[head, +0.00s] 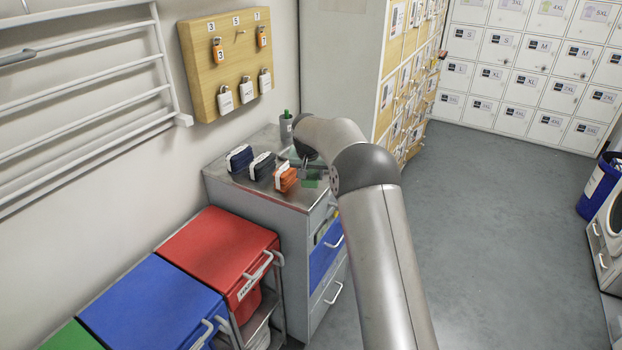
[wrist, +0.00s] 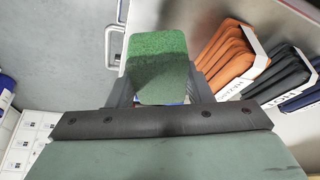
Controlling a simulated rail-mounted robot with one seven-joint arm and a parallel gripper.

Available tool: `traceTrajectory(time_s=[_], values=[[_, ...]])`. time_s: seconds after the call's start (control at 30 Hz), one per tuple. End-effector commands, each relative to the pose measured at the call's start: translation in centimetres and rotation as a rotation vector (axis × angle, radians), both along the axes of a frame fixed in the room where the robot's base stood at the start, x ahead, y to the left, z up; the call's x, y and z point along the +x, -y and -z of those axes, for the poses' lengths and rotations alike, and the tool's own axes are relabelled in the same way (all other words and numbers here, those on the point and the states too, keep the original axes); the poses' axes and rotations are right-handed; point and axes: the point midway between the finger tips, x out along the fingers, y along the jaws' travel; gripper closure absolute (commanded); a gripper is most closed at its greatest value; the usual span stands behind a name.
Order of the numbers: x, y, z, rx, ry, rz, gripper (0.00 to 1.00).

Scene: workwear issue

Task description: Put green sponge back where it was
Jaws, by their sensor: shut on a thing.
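The green sponge (wrist: 158,60) is upright in the wrist view, between the two fingers of my gripper (wrist: 160,88), which is shut on it. In the head view the sponge (head: 310,183) shows as a small green patch near the front edge of the grey cabinet top (head: 222,180), just right of the orange folded stack. My arm hides most of my gripper there. I cannot tell whether the sponge touches the cabinet top.
An orange folded stack (head: 286,179) and two dark folded stacks (head: 261,166) (head: 239,158) stand left of my gripper. A grey cup (head: 286,128) stands at the back. Red (head: 215,245) and blue (head: 150,300) lidded bins adjoin the cabinet.

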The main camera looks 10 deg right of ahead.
Motion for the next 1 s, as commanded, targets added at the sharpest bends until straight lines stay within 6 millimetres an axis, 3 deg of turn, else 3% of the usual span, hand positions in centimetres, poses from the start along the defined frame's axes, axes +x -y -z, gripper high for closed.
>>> traceTrajectory(time_s=[0.33, 0.7, 0.73, 0.8, 1.0], values=[[0.5, 0.2, 3.6, 0.001, -0.002, 0.0, 0.75], [0.5, 0.2, 4.3, 0.0, 0.0, 0.0, 0.75], [0.5, 0.2, 4.1, 0.0, 0.001, 0.0, 0.49], [0.5, 0.2, 4.1, 0.0, 0.0, 0.0, 0.32], [0.5, 0.2, 4.0, 0.0, 0.0, 0.0, 0.32]])
